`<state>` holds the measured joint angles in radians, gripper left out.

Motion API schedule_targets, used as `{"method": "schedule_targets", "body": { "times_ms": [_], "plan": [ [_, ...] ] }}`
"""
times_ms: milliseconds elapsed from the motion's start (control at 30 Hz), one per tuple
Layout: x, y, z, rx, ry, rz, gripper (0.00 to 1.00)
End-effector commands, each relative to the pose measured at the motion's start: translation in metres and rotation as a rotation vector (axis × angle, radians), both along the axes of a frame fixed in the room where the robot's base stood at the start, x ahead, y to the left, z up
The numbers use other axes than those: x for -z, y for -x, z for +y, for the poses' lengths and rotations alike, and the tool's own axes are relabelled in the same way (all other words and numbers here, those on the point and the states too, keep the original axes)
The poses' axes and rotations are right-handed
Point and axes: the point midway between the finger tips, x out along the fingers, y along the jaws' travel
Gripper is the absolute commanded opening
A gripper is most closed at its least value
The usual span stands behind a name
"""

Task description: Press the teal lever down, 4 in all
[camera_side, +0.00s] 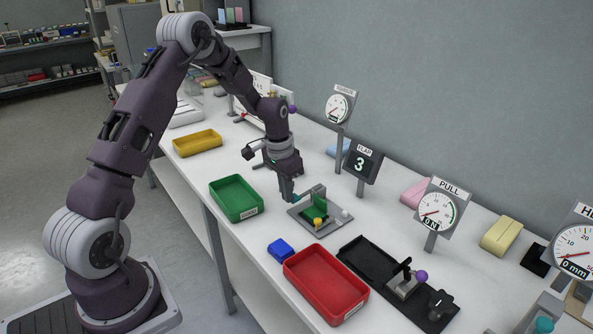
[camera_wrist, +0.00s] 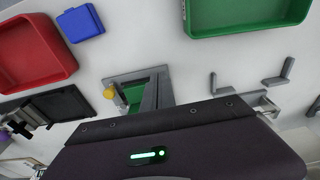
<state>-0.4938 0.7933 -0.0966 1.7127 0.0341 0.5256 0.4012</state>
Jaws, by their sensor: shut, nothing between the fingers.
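A flap device with a grey base plate (camera_side: 335,232), a green flap (camera_side: 316,208) and a yellow knob (camera_side: 318,222) stands on the table. A small bit of the teal lever (camera_side: 297,197) shows at its left side, mostly hidden by my gripper (camera_side: 287,198). My gripper points down, shut and empty, with its tips at the lever; I cannot tell whether they touch. The FLAP display (camera_side: 362,163) reads 3. In the wrist view the green flap (camera_wrist: 134,93) and yellow knob (camera_wrist: 109,92) show; my gripper's dark body hides the fingertips and lever.
A green tray (camera_side: 236,198) is left of the device. A blue box (camera_side: 280,249) and a red tray (camera_side: 326,284) are in front. A black tray (camera_side: 370,262) with a purple-knobbed lever is to the right. Dials on posts, including the PULL dial (camera_side: 437,212), stand behind.

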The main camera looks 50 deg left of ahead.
Motion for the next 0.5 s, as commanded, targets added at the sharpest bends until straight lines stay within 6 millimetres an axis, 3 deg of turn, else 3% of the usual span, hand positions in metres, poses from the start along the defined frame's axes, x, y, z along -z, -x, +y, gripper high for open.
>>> {"method": "schedule_targets", "body": {
  "times_ms": [500],
  "plan": [
    [-0.0049,-0.0004,0.0003,0.000,-0.001,-0.001,0.00]
  ]
}}
